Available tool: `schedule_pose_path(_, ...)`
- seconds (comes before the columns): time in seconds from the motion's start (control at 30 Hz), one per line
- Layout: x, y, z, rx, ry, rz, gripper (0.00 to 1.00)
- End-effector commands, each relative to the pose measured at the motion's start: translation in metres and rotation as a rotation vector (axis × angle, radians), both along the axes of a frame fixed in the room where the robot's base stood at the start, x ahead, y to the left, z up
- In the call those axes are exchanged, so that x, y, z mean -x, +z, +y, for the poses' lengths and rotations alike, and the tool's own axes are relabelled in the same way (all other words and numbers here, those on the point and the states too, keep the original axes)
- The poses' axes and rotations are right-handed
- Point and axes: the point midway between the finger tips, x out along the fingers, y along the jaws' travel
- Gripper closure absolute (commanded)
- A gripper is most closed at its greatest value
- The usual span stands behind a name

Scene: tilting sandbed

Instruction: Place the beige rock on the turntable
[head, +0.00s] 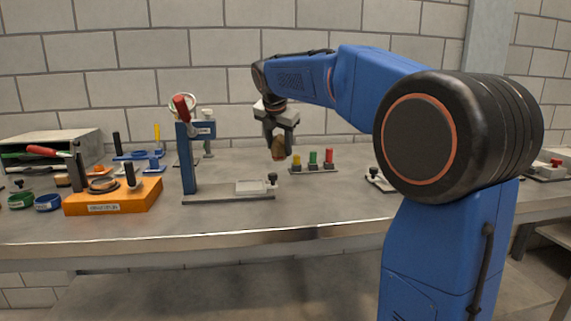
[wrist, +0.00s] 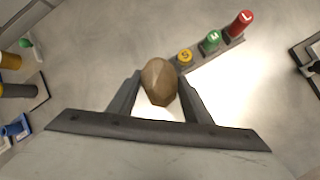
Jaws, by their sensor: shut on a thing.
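The beige rock (head: 278,150) is a faceted brownish lump. It is held in the air over the back middle of the workbench, between the fingers of my gripper (head: 279,144). In the wrist view the rock (wrist: 159,83) sits between the two dark fingertips of the gripper (wrist: 160,78), which are shut on it. Nothing else touches it. I cannot clearly make out a turntable in either view. An orange box (head: 130,199) at the left has a dark round part on top and a label too small to read.
A blue upright stand (head: 187,156) with a red handle stands left of the gripper. Its grey base (head: 228,195) extends right. Yellow, green and red pegs (head: 313,159) stand right of the rock. A green-fronted grey box (head: 50,142) is far left. The front middle bench (head: 330,215) is clear.

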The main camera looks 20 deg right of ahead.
Motion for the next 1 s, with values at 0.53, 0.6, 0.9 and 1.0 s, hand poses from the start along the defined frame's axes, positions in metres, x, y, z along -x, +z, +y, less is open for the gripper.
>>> schedule_pose_path(0.53, 0.0, -0.051, 0.0, 0.0, 0.0, -0.001, 0.97)
schedule_pose_path(0.6, 0.0, -0.056, 0.0, 0.001, 0.0, -0.003, 0.97)
schedule_pose_path(0.9, 0.0, -0.058, 0.0, 0.0, 0.0, -0.003, 0.97)
schedule_pose_path(1.0, 0.0, -0.06, 0.0, 0.0, -0.001, -0.002, 0.48)
